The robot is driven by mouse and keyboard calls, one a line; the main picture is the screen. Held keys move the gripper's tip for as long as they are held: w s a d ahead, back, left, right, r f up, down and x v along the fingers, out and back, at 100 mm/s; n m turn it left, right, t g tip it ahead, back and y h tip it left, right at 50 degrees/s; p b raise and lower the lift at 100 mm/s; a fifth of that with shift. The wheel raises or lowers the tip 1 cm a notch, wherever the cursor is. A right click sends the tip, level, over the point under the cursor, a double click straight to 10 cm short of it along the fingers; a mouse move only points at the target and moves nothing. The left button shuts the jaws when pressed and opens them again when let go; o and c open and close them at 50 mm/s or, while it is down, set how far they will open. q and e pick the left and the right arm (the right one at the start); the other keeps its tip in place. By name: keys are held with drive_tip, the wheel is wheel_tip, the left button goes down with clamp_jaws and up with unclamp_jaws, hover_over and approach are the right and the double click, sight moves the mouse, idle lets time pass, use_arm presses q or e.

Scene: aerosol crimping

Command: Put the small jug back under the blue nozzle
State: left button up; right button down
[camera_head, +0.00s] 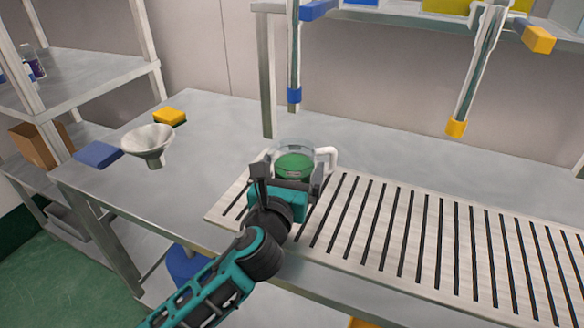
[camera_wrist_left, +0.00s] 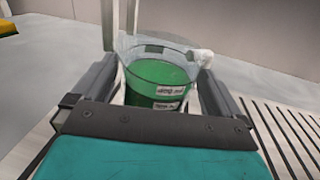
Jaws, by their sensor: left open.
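The small jug (camera_head: 294,163) is clear with a white handle and holds green liquid. It stands upright at the left end of the slatted drip grate, below the blue nozzle (camera_head: 294,96). In the left wrist view the jug (camera_wrist_left: 160,78) sits between the two fingers, and a label shows on its side. My left gripper (camera_head: 288,180) is open around the near side of the jug; its fingers (camera_wrist_left: 157,92) flank it. I cannot tell whether they touch it. The jug's base is hidden behind the gripper. My right gripper is not in view.
The drip grate (camera_head: 420,236) runs to the right, clear of objects. A yellow nozzle (camera_head: 456,128) hangs to the right. A metal funnel (camera_head: 148,142), a blue sponge-like block (camera_head: 98,154) and a yellow block (camera_head: 170,116) lie on the table's left. A shelf unit (camera_head: 85,80) stands at far left.

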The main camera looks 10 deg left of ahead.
use_arm(q)
drive_tip(key=s, duration=1.1)
drive_tip(key=shift+s+a, duration=0.2)
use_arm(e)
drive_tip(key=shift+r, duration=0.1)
use_arm(q)
drive_tip(key=shift+s, duration=0.1)
